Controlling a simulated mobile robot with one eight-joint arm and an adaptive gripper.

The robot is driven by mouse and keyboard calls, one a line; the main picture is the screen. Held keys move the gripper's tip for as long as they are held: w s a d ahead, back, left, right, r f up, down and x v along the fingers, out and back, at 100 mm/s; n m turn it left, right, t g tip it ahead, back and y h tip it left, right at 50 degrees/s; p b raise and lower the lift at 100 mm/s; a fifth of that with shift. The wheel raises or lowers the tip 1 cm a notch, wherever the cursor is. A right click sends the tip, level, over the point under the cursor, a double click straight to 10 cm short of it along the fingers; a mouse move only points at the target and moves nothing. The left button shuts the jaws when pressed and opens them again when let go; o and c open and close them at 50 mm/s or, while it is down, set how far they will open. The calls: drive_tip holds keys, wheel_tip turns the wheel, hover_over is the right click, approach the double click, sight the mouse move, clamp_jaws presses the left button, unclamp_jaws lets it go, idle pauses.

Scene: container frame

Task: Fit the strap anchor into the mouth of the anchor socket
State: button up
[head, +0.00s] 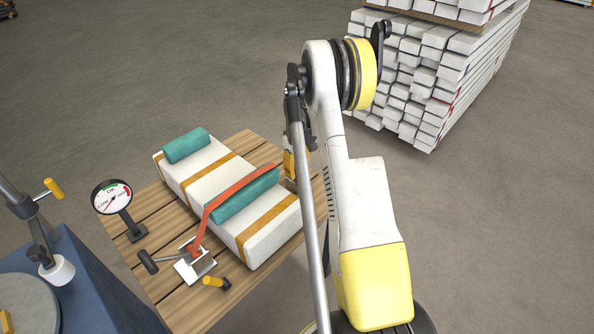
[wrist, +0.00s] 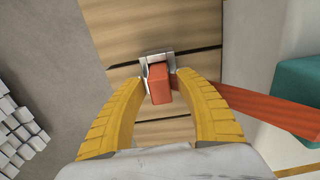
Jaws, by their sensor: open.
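The strap anchor is an orange-red block (wrist: 160,84) in the wrist view, at the end of the orange strap (wrist: 250,103). How deep the block sits is hard to tell. My gripper (wrist: 159,82) is open, its yellow fingers on either side of the block. In the head view, the strap (head: 205,215) runs over a teal roll (head: 245,196) on a white bundle. The anchor and socket are hidden there behind my arm.
The bundle (head: 262,238) rests on a wooden pallet (head: 155,275). A ratchet (head: 193,258) with a dark handle and a LOW-OK-HIGH gauge (head: 111,197) stand left. A blue bench (head: 95,290) is at lower left. White stacked timber (head: 440,75) stands behind on the right.

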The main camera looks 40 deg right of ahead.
wheel_tip(320, 180, up, 11)
drive_tip(key=p, duration=0.4)
drive_tip(key=shift+r, duration=0.2)
drive_tip(key=s+a+r+t+h, duration=0.1)
drive_tip(key=s+a+r+t, duration=0.3)
drive_tip(key=a+r, duration=1.5)
drive_tip(key=s+a+t+y, duration=0.1)
drive_tip(key=s+a+t, duration=0.2)
drive_tip(key=s+a, duration=1.2)
drive_tip(key=shift+s+a+r+m, duration=0.25)
drive_tip(key=shift+s+m, duration=0.15)
drive_tip(key=shift+s, duration=0.1)
